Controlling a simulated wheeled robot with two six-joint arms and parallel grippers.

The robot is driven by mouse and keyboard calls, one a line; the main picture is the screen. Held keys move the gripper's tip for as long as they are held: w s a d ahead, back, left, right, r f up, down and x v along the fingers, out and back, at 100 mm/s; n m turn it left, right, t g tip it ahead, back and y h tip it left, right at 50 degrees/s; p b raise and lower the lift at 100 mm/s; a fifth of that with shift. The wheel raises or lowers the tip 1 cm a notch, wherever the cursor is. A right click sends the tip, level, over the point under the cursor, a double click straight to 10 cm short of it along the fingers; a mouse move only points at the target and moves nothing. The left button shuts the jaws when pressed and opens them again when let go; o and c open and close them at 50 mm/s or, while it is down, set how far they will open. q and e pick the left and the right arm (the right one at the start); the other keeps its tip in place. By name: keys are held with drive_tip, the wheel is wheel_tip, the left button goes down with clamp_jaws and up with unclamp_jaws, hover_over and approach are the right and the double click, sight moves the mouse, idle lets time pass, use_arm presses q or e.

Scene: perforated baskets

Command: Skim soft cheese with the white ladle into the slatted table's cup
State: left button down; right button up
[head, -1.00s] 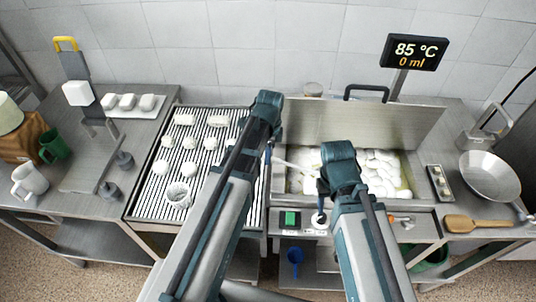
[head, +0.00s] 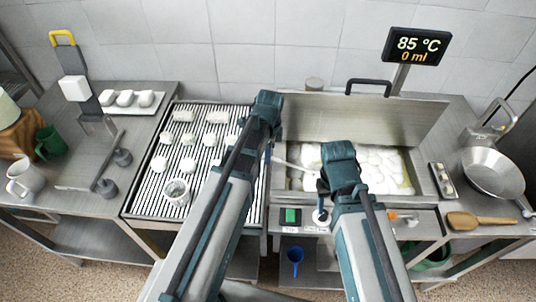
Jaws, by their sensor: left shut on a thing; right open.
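The white ladle shows as a thin pale handle (head: 296,166) over the left part of the vat; its bowl is not clearly visible. My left gripper (head: 268,152) is shut on the ladle at the vat's left edge, its fingers mostly hidden by my arm. The soft cheese (head: 378,166) is a white lumpy mass in the steel vat (head: 424,172). The perforated cup (head: 177,197) stands on the slatted table (head: 143,205) at its front left, with white showing inside. My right gripper (head: 321,190) is open near the vat's front edge, partly hidden by its arm.
Several white cheese pieces (head: 188,166) lie on the slatted table behind the cup. A display (head: 418,45) on a post reads 85 °C and 0 ml. A pan (head: 493,173) and a wooden paddle (head: 482,221) are at right.

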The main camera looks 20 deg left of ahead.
drive_tip(key=shift+r, duration=0.1)
use_arm(q)
wheel_tip(320, 180, up, 15)
drive_tip(key=h+p, duration=0.2)
drive_tip(key=p, duration=1.3)
drive_tip(key=shift+r, duration=0.2)
use_arm(e)
wheel_tip(320, 180, up, 15)
use_arm(q)
drive_tip(key=shift+f, duration=0.15)
use_arm(e)
drive_tip(key=shift+f, duration=0.2)
